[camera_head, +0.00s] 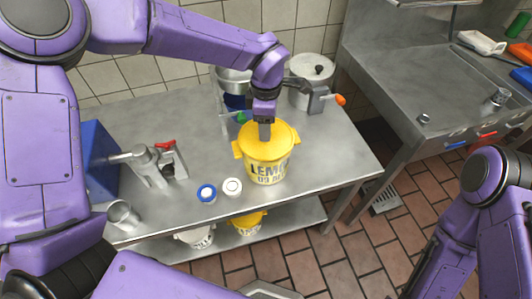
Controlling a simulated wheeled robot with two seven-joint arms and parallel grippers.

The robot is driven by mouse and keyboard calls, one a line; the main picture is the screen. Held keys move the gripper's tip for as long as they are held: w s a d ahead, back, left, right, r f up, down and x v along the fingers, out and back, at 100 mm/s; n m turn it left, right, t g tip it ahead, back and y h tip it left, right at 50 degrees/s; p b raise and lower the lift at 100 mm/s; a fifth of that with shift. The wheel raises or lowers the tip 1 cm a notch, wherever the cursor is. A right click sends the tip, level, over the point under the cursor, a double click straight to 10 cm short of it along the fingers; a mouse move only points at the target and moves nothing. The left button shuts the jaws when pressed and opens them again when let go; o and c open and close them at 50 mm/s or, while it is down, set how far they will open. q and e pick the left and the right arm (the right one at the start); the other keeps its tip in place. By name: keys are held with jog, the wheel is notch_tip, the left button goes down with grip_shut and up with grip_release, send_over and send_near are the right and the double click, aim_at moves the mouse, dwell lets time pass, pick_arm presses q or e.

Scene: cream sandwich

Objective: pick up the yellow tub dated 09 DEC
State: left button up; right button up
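A yellow tub (265,163) with a yellow lid stands upright on the steel table. Its dark print starts with "LEMO", and a line below starts with "09"; the letters after that are too small to read surely. My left gripper (264,132) points down at the middle of its lid, at or just above it. Whether its fingers are open or shut on anything is not clear. A second yellow tub (247,223) is on the lower shelf, mostly hidden by the tabletop, and its date cannot be read. My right arm is at the lower right; its gripper is out of view.
A grey metal appliance (153,165) is to the left. A pot (311,82) stands behind right. The table's right end is clear.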

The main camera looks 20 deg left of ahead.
pick_arm(q)
grip_shut()
jog(key=shift+r, duration=0.1)
